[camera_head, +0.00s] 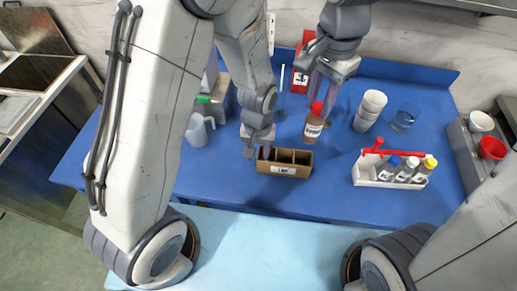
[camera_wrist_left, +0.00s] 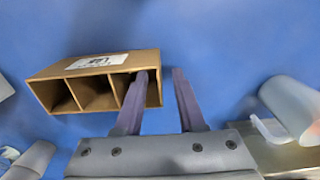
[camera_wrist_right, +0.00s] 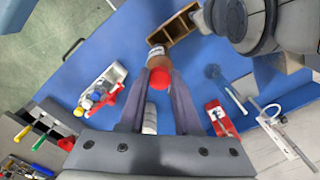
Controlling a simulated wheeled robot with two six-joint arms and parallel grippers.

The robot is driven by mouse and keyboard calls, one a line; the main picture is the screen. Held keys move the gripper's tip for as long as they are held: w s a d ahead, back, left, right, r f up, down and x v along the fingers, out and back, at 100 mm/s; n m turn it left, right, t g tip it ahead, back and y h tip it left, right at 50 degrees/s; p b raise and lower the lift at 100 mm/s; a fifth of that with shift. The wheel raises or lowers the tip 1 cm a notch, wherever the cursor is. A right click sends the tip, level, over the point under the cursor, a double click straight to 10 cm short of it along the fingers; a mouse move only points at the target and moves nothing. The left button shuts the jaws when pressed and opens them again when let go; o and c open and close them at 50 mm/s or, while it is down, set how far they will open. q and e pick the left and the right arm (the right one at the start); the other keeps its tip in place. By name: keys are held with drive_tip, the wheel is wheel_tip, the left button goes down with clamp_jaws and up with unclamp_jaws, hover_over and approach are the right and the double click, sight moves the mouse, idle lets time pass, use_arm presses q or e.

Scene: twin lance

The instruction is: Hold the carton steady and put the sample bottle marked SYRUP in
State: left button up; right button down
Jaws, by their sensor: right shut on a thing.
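The carton (camera_head: 262,165) is a brown open box with several compartments and a white label, standing on the blue table; it also shows in the left wrist view (camera_wrist_left: 150,60). My left gripper (camera_head: 262,148) is at its left end. In the left wrist view (camera_wrist_left: 160,85) the fingers are apart, one over the end compartment and one outside the end wall. My right gripper (camera_wrist_right: 160,85) is shut on a red-capped bottle (camera_head: 313,127) with brownish contents and a white label, too small to read surely. The bottle hangs slightly tilted, behind and right of the carton, apart from it.
A white rack (camera_head: 362,181) with a red handle and several bottles stands right. Stacked white cups (camera_head: 370,108), a glass (camera_head: 405,118) and a red box (camera_head: 301,70) stand behind. A pitcher (camera_head: 197,132) is left. The table between carton and rack is clear.

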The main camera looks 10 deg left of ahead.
use_arm(q)
drive_tip(key=shift+f, duration=1.2)
clamp_jaws()
idle(0.6)
